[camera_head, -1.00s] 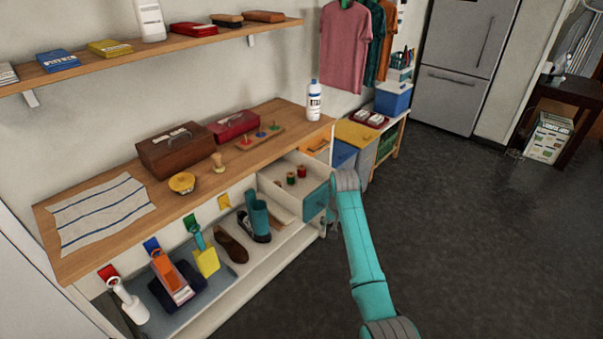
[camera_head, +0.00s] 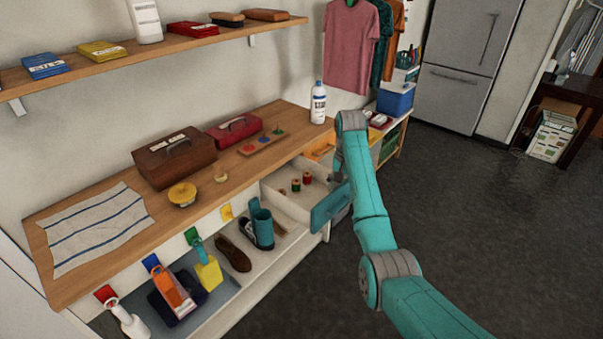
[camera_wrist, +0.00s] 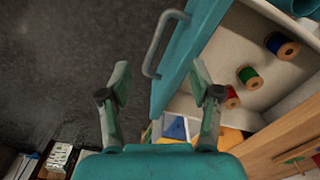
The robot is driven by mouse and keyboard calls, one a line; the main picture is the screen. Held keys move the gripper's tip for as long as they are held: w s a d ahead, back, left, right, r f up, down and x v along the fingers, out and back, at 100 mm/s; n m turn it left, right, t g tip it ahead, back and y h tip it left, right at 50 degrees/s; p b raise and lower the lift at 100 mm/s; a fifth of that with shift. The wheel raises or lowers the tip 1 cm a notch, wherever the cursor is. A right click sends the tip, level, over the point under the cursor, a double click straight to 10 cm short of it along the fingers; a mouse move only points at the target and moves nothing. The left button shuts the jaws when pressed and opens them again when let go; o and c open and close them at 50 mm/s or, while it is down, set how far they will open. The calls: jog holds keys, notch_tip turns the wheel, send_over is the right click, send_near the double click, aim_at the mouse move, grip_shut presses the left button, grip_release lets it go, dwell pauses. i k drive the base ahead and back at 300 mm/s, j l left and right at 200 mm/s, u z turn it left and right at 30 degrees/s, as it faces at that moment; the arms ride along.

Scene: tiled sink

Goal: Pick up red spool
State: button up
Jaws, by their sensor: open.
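The red spool (camera_head: 307,178) lies inside an open drawer (camera_head: 287,204) with a teal front, beside a green spool (camera_head: 295,185). In the wrist view, the red spool (camera_wrist: 233,98) is just right of my right finger, which partly covers it. The green spool (camera_wrist: 249,77) and a blue spool (camera_wrist: 282,46) lie farther right. My gripper (camera_wrist: 160,92) is open and empty, its fingers apart on either side of the teal drawer front (camera_wrist: 188,52) and its handle (camera_wrist: 158,45) in the picture. In the head view my arm hides the fingers.
The wooden counter (camera_head: 105,255) runs above the drawer. It bears a brown box (camera_head: 172,160), a red box (camera_head: 234,130) and a white bottle (camera_head: 318,104). Below are boots (camera_head: 262,228) and tools.

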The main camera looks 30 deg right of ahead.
aim_at(307, 175)
jog(key=i+l, duration=0.15)
jog(key=i, duration=0.75)
